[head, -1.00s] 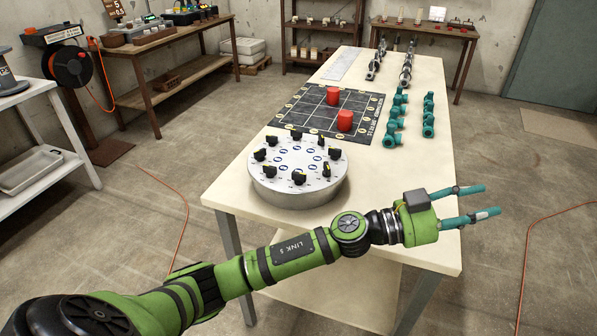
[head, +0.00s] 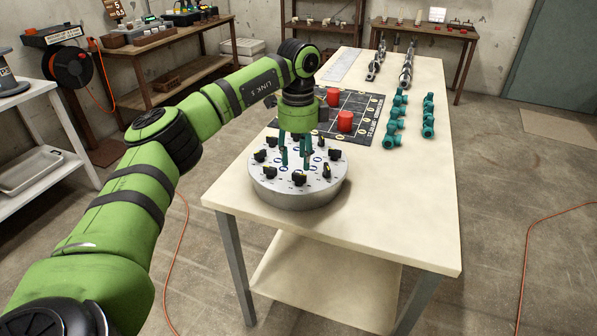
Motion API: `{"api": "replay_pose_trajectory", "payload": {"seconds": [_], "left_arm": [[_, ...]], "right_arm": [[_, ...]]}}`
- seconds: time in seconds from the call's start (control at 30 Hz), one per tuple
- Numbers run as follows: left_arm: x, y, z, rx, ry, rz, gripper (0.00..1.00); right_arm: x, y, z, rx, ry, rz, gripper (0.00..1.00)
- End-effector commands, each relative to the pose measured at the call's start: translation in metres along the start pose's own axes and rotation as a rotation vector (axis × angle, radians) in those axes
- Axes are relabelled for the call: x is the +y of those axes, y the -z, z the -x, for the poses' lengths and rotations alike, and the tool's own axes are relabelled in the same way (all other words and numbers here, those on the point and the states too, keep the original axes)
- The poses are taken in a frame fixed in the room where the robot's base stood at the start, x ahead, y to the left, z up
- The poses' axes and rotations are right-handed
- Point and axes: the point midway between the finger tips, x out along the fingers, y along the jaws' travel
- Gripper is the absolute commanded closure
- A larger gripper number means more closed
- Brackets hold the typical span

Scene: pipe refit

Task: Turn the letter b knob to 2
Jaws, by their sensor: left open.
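A round grey dial panel (head: 299,197) with a ring of several black knobs stands on the near left part of the table. The letters and numbers by the knobs are too small to read, so I cannot tell which one is letter b. My left gripper (head: 294,160) points straight down over the panel's far half, its teal fingers apart, open and with nothing seen between them. The fingers hide part of the panel's middle and far rim. I cannot tell if the fingertips touch the panel. My right gripper is not in view.
The table's (head: 400,215) near right part is clear.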

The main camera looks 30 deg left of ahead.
Motion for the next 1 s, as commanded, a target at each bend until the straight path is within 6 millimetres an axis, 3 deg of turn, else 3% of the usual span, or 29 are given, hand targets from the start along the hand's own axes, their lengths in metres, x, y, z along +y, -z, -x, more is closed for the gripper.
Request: {"api": "replay_pose_trajectory", "payload": {"seconds": [0.3, 0.67, 0.8, 1.0], "left_arm": [[0.001, 0.001, -0.045, 0.002, -0.002, -0.003, 0.56], [0.0, 0.001, -0.053, 0.003, 0.0, -0.004, 0.56], [0.0, 0.001, -0.053, 0.004, 0.0, -0.005, 1.0], [0.001, 0.001, -0.053, 0.004, 0.0, -0.006, 1.0]], "right_arm": [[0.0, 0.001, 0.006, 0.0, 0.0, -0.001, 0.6], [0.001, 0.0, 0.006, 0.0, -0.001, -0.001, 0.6], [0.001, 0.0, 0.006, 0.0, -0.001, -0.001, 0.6], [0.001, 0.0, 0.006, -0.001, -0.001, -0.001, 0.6]]}}
